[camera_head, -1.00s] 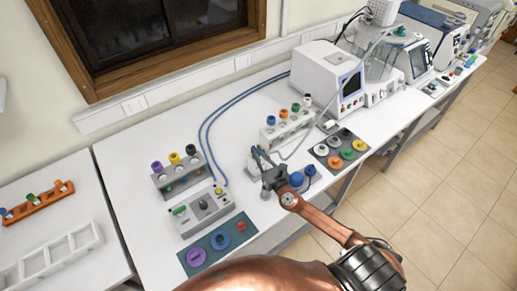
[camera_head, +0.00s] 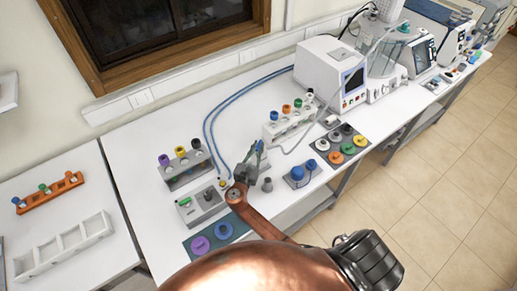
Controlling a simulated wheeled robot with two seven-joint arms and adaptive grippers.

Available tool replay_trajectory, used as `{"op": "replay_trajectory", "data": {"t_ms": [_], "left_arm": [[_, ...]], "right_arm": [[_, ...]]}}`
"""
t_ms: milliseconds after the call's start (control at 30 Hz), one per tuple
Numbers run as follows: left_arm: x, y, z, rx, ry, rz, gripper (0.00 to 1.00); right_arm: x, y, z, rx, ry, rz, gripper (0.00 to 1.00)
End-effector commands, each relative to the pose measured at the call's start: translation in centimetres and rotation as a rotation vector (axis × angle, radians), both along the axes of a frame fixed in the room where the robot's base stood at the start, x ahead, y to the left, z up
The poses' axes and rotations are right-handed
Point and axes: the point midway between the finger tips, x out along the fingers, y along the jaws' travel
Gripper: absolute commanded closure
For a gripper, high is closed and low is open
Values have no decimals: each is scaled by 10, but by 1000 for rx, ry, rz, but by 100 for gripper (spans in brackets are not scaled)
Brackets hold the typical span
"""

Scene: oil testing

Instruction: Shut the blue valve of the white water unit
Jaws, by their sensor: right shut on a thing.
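A small white unit (camera_head: 263,161) stands on the bench, partly hidden by my right gripper. A small blue part (camera_head: 259,146) shows at its top, which looks like the valve. My right gripper (camera_head: 250,155) is at the unit's left and front side and is shut on what looks like this blue valve. The jaws cover most of it, so its exact angle cannot be told. My left gripper is not in view.
A grey cylinder (camera_head: 267,185) stands close to the gripper's right. A grey box (camera_head: 203,207) with blue hoses (camera_head: 208,115) is at the left.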

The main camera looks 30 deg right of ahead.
Motion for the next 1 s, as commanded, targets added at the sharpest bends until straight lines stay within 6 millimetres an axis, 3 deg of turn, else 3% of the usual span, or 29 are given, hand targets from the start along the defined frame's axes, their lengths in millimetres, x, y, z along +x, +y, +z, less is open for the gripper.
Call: {"op": "replay_trajectory", "data": {"t_ms": [300, 800, 833, 1000], "left_arm": [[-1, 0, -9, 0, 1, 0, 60], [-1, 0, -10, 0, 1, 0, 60], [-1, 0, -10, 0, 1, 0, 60], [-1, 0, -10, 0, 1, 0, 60]], "right_arm": [[2, 1, 0, 1, -1, -107, 100], [2, 1, 1, 0, -1, -123, 100], [2, 0, 1, 0, -1, -123, 87], [2, 1, 1, 0, -1, -123, 76]]}}
